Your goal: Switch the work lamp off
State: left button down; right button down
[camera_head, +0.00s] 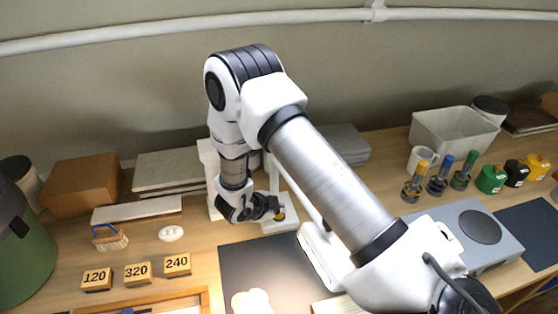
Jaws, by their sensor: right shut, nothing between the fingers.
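The work lamp seems to be the white fixture behind my right arm. Its flat base (284,226) stands on the bench, and a long white head (322,258) hangs over the dark mat. My arm hides much of it, and I cannot make out whether it is lit. My right gripper (276,210) is shut and empty, its fingertips at the lamp's base beside a small amber spot. I cannot tell whether they touch it. My left gripper is not in view.
A dark mat (245,262) bears a pale lump (253,302). Sanding blocks marked 120 (97,280), 320 (138,273) and 240 (177,265), a brush (110,240) and a white oval (171,233) lie left. A mug (422,159) and a grey device (465,235) stand right.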

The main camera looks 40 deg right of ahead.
aim_at(278, 216)
jog(key=shift+f, duration=0.4)
dwell(0.6)
jog(key=shift+r+p, duration=0.55)
jog(key=shift+r, duration=0.35)
notch_tip(278, 216, up, 6)
jog(key=p, duration=0.5)
jog(key=shift+f, duration=0.1)
